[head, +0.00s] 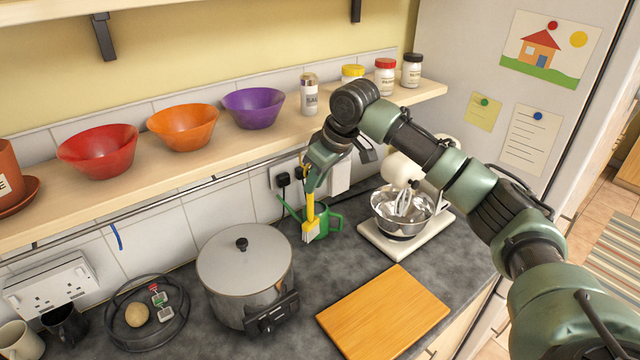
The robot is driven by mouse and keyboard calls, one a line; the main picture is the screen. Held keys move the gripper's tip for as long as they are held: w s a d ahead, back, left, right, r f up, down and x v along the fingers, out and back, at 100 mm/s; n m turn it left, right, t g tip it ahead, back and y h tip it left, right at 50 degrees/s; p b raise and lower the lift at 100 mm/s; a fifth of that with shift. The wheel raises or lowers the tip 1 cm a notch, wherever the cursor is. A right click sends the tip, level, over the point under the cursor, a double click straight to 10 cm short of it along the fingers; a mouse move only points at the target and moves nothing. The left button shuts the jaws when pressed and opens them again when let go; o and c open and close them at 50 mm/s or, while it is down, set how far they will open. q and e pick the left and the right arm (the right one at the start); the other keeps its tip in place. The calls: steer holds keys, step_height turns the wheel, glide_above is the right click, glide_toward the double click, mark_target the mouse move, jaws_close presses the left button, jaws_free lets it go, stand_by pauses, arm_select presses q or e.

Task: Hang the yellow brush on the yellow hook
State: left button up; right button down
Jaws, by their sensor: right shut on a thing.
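My right gripper (313,188) is shut on the yellow brush (310,212), high on its handle. The brush hangs nearly upright, bristles down, in front of the tiled wall below the shelf. A small yellow piece at the rail, just by the gripper, looks like the yellow hook (302,157); the gripper partly hides it. I cannot tell whether the brush touches the hook. My left gripper is not in view.
A rail (210,181) runs under the shelf (220,150), with a blue hook (117,238) further left. A green watering can (332,219) stands behind the brush. A lidded pot (245,270), mixer bowl (402,212) and wooden board (383,312) stand nearby.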

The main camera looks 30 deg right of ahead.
steer(key=shift+w, duration=0.55)
steer(key=shift+w+a+f, duration=0.2)
steer(key=shift+w+f, duration=0.3)
steer(key=shift+w, duration=0.15)
steer(key=c, duration=1.3)
jaws_free()
steer(key=shift+d, duration=0.15)
